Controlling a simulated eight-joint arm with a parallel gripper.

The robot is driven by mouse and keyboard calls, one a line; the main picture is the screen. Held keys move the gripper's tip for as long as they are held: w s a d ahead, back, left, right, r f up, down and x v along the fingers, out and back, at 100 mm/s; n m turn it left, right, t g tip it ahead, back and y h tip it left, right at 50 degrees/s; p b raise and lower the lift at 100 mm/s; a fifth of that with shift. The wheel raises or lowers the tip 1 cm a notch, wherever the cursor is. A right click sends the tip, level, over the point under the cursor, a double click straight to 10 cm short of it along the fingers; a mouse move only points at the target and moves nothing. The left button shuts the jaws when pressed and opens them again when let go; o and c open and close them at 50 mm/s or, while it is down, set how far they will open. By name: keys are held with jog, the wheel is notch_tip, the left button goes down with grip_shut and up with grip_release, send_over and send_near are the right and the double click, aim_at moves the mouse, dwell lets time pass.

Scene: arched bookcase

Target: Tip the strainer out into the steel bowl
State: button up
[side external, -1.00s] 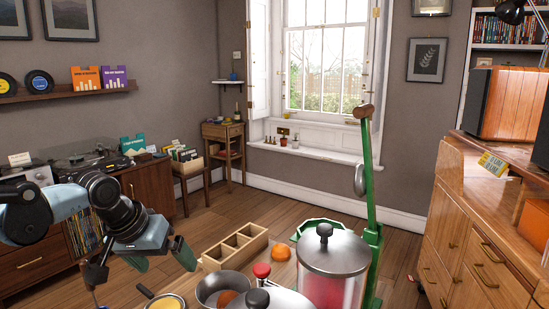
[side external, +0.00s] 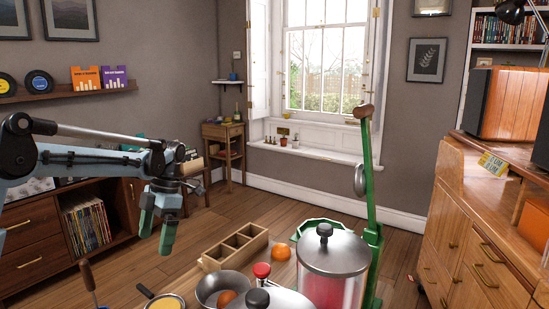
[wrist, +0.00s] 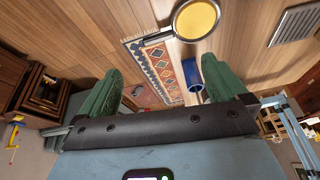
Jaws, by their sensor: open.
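My gripper (side external: 157,232) has green fingers that point down. It hangs empty and open in the air at the left, beyond the near worktop items; it also shows in the wrist view (wrist: 160,75). A round, dark-handled vessel with a yellow inside (side external: 166,302) is at the bottom edge, partly cut off. It may be the strainer; I see no mesh. A similar yellow round with a dark handle shows in the wrist view (wrist: 196,18), apart from the fingers. A steel bowl (side external: 206,291) with an orange-brown round thing inside stands to its right.
A wooden compartment box (side external: 236,247), an orange (side external: 280,252) and a large lidded clear container (side external: 334,268) stand near the bowl. A green lever press (side external: 371,210) rises behind. A wooden handle (side external: 88,275) stands upright at lower left. A blue cylinder (wrist: 193,72) shows between the fingers.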

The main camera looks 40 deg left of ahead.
aim_at(145, 289)
jog(key=shift+n, duration=0.7)
jog(key=shift+x, duration=6.2)
jog(key=shift+s+a, duration=0.1)
jog(key=shift+s, duration=0.05)
jog(key=shift+c, duration=0.4)
jog(key=c, duration=1.2)
jog(key=shift+c, duration=0.2)
jog(key=shift+r, duration=0.15)
